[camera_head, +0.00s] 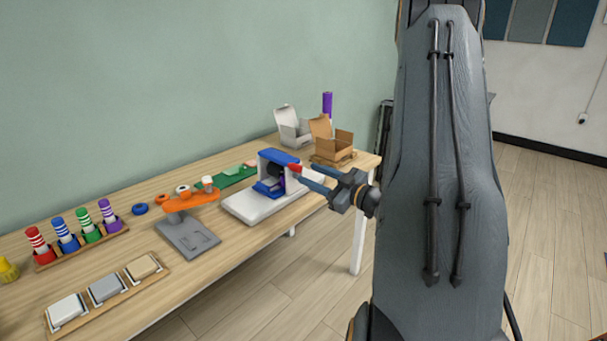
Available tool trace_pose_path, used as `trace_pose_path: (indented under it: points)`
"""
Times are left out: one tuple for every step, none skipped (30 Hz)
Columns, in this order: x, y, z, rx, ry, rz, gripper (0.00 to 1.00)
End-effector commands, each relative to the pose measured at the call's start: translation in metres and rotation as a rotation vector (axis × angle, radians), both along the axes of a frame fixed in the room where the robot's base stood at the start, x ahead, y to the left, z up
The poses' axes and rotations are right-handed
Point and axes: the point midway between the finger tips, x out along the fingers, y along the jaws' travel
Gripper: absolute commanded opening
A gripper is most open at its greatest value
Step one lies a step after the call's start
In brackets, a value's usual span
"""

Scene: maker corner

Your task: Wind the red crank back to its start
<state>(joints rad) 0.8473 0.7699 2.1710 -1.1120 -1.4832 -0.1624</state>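A blue crank device (272,156) with a dark round part inside its frame stands on a white base (240,208) near the right end of the table. The small red crank part (294,168) shows at the device's right side. My gripper (300,175) reaches in from the right, its two fingers pointing left at the device. The fingers look apart, with the red part at the tip of the upper one. I cannot tell whether they touch or hold it. The rest of the crank is hidden or too small to make out.
An orange stand on a grey base (187,237) is left of the device. A white box (289,127) and a cardboard box (334,146) stand behind it. Striped colored pegs (66,234) and a tray of square blocks (106,291) fill the left. Floor is clear before the table.

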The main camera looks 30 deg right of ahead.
Motion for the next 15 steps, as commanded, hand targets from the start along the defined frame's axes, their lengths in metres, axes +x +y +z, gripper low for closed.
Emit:
trace_pose_path:
  points:
    - [-0.007,-0.003,0.000,-0.001,0.000,-0.003,0.39]
    - [-0.010,-0.004,-0.001,0.000,0.000,-0.002,0.39]
    - [-0.013,-0.004,-0.001,0.000,0.001,-0.001,0.39]
    - [-0.015,-0.005,-0.001,0.000,0.000,-0.002,0.39]
    - [-0.017,-0.005,-0.001,0.000,0.000,-0.002,0.39]
    - [-0.019,-0.005,-0.001,0.000,0.001,-0.001,0.39]
    - [-0.019,-0.005,0.000,0.000,0.001,-0.001,0.39]
    - [-0.020,-0.005,0.000,0.000,0.001,0.000,0.39]
    - [-0.020,-0.005,0.000,0.000,0.001,0.000,0.39]
    - [-0.020,-0.005,0.000,0.000,0.000,0.000,0.39]
    - [-0.020,-0.005,0.000,0.000,0.000,0.001,0.39]
    - [-0.020,-0.005,0.000,0.000,0.000,0.001,0.39]
    - [-0.020,-0.005,0.000,0.000,0.000,0.001,0.39]
    - [-0.020,-0.005,0.000,0.000,0.000,0.001,0.39]
    - [-0.020,-0.005,0.000,0.001,0.000,0.000,0.38]
